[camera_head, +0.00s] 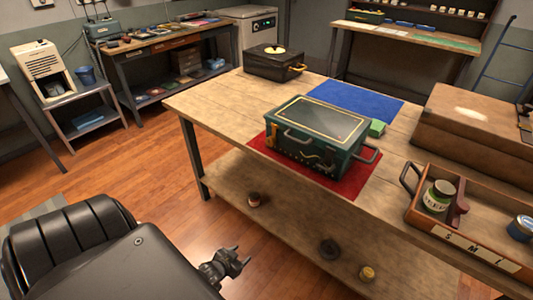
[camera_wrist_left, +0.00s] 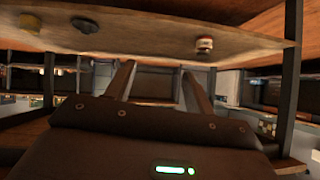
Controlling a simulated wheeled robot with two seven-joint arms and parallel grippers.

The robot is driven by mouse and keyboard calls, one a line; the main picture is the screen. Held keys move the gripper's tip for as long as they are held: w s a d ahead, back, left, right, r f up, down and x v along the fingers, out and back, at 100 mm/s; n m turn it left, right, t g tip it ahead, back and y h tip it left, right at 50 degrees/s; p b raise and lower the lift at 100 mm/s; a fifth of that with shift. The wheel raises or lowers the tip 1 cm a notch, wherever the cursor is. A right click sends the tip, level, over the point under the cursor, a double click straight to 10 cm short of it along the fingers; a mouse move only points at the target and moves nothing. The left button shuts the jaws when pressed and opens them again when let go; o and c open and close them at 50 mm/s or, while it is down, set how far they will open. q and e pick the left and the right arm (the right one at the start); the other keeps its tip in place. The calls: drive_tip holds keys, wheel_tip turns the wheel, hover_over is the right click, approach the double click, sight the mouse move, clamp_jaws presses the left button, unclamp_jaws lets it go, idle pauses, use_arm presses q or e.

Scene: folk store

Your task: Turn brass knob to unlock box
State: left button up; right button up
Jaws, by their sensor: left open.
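A dark green box (camera_head: 340,157) with metal handles and a yellow-lined lid sits closed on a red mat (camera_head: 364,187) on the wooden table. Small yellow and brass-coloured details show on its front, but I cannot tell which is the knob. My left gripper (camera_head: 236,258) is low in front of the table, well apart from the box, open and empty. In the left wrist view its two fingers (camera_wrist_left: 158,82) stand apart with nothing between them. The box cannot be made out there. My right gripper is not in view.
A brown case (camera_head: 480,120) and a wooden tray (camera_head: 468,246) with cans stand at right. The lower shelf (camera_head: 290,222) holds several small items.

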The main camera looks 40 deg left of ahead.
use_arm(q)
drive_tip(key=w+a+r+t+b, duration=0.2)
drive_tip(key=w+a+r+t, duration=0.15)
drive_tip(key=w+r, duration=0.4)
drive_tip(key=m+t+h+b, duration=0.3)
drive_tip(key=t, duration=0.5)
approach(269, 143)
drive_tip(key=x, duration=0.8)
drive_tip(key=shift+w+p, duration=0.25)
drive_tip(key=shift+p, duration=0.05)
drive_tip(key=shift+w+r, duration=0.15)
drive_tip(key=shift+w, duration=0.3)
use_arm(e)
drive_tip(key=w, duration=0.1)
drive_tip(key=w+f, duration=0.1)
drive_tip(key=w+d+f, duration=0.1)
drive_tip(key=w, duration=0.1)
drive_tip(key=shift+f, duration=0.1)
use_arm(q)
drive_tip(key=c, duration=0.9)
drive_tip(key=shift+c, duration=0.4)
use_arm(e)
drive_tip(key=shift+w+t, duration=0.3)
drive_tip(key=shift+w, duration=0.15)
